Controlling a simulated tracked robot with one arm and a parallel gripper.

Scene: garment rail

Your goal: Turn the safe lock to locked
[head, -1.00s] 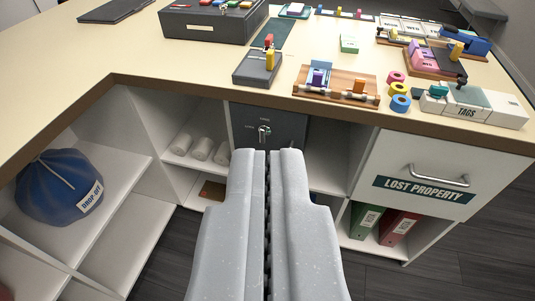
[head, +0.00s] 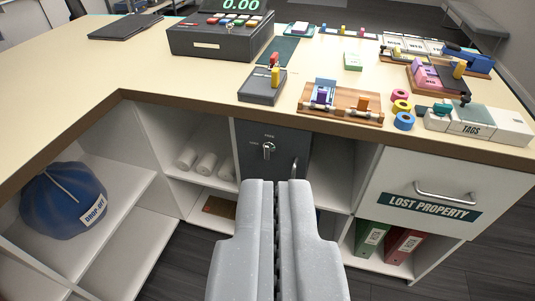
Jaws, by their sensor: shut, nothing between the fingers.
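The safe (head: 254,163) is a dark grey box set in the shelving under the counter. Its lock (head: 268,151) is a small silver knob on the upper part of the door, with small labels around it that I cannot read for certain. A dark handle (head: 294,168) is at the door's right. My gripper (head: 278,184) is shut and empty, pointing at the safe from in front. Its tips show below the lock and apart from it, and they hide the lower part of the door.
The counter's edge (head: 330,125) overhangs the safe. Open shelves with white rolls (head: 207,163) are left of it. The lost property drawer (head: 427,190) and binders (head: 402,245) are at the right. A blue drop-off bag (head: 62,200) sits far left. A cash register (head: 218,38) stands on the counter.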

